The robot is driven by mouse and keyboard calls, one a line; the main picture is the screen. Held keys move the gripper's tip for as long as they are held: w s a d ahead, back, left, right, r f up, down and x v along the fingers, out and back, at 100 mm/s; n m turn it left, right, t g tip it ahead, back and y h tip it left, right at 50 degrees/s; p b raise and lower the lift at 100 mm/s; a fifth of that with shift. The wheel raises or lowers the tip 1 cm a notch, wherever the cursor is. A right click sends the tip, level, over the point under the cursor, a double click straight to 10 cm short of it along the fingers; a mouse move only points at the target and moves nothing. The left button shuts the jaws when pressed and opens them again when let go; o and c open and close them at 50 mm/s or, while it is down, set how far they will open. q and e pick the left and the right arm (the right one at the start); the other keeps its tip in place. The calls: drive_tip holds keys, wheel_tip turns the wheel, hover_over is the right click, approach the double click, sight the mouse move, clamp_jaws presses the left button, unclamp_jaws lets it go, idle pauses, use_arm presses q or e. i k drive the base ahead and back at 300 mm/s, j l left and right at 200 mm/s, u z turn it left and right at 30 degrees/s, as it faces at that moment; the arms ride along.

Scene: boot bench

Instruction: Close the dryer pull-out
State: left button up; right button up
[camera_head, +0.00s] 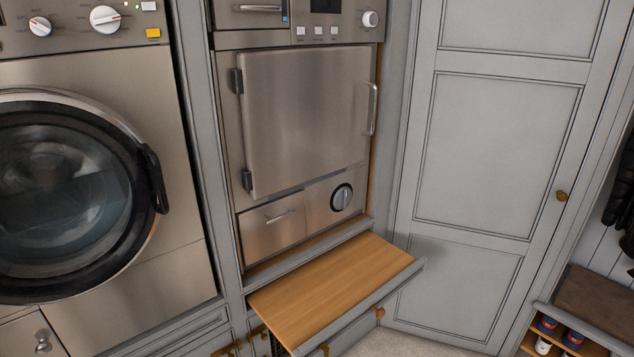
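The dryer (307,105) is a steel appliance built into the grey cabinet, with its door hinged at the left and a vertical handle at the right. Below it the pull-out (332,283) is drawn out toward me. It is a flat wooden board with a grey front rail (362,308) and looks bare. Brown knobs (380,312) show at its front, low in the view. Neither of my grippers is in view.
A front-loading washer (70,180) stands at the left. A tall grey cabinet door (490,150) with a brass knob is shut at the right. A shoe rack (570,335) stands at the lower right. Some floor (400,345) is clear in front of the tall cabinet.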

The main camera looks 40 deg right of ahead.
sight(322, 299)
drive_tip(key=z, duration=1.8)
